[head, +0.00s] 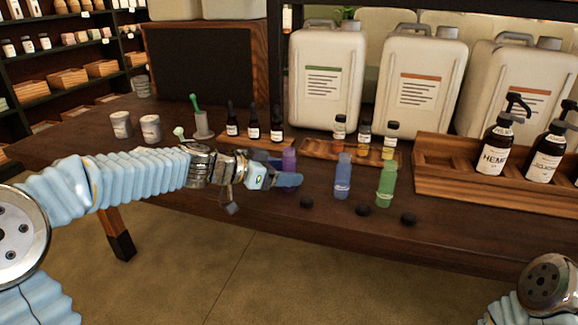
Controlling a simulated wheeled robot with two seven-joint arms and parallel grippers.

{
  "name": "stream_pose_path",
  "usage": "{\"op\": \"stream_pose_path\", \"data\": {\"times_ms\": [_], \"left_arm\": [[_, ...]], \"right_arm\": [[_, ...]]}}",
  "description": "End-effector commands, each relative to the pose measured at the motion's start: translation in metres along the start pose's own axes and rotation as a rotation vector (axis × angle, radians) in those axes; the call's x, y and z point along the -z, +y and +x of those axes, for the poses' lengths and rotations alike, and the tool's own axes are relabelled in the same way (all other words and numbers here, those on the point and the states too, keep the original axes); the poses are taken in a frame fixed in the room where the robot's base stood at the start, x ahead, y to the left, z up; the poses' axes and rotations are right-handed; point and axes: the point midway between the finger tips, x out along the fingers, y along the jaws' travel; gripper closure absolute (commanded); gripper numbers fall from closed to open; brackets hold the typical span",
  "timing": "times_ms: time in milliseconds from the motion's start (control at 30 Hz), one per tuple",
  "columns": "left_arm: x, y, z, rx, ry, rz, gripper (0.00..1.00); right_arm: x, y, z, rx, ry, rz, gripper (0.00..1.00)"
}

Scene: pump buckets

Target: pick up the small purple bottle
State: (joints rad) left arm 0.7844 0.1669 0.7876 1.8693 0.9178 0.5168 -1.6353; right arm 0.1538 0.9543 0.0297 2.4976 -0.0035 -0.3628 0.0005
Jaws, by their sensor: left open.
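The small purple bottle (289,159) stands on the dark wooden table, left of a blue bottle (343,176) and a green bottle (386,183). Only its upper part shows clearly; my left gripper covers its lower part. My left gripper (288,180) reaches in from the left at the bottle's lower half, with its fingers open. One finger shows in front of the bottle; the other is hard to make out. I cannot tell whether the fingers touch the bottle. My right gripper is out of the picture; only part of my right arm shows at the bottom right.
Several black caps (364,211) lie along the table's front edge. Small dropper bottles (253,129) and amber vials (339,130) stand on wooden trays behind. Large white canisters (328,80) fill the back. Pump bottles (495,148) stand in a wooden rack at right.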

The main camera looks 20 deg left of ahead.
Motion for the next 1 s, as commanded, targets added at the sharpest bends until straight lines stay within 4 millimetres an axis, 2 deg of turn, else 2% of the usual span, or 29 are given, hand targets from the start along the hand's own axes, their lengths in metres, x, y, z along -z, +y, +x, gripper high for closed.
{"op": "stream_pose_path", "data": {"times_ms": [33,133,367,733,1000], "left_arm": [[0.004,0.001,0.007,-0.005,0.002,-0.001,0.33],[0.003,0.001,0.016,-0.003,0.001,0.000,0.33],[0.001,0.000,0.018,0.001,0.001,0.001,0.33],[0.001,0.000,0.018,0.001,0.000,0.000,0.89],[0.005,0.000,0.017,0.001,0.001,0.002,0.89]], "right_arm": [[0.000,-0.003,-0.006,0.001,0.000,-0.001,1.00],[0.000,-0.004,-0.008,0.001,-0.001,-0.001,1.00],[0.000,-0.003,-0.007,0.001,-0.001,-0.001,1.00],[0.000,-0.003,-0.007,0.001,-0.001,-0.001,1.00],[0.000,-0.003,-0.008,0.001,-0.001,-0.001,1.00]]}}
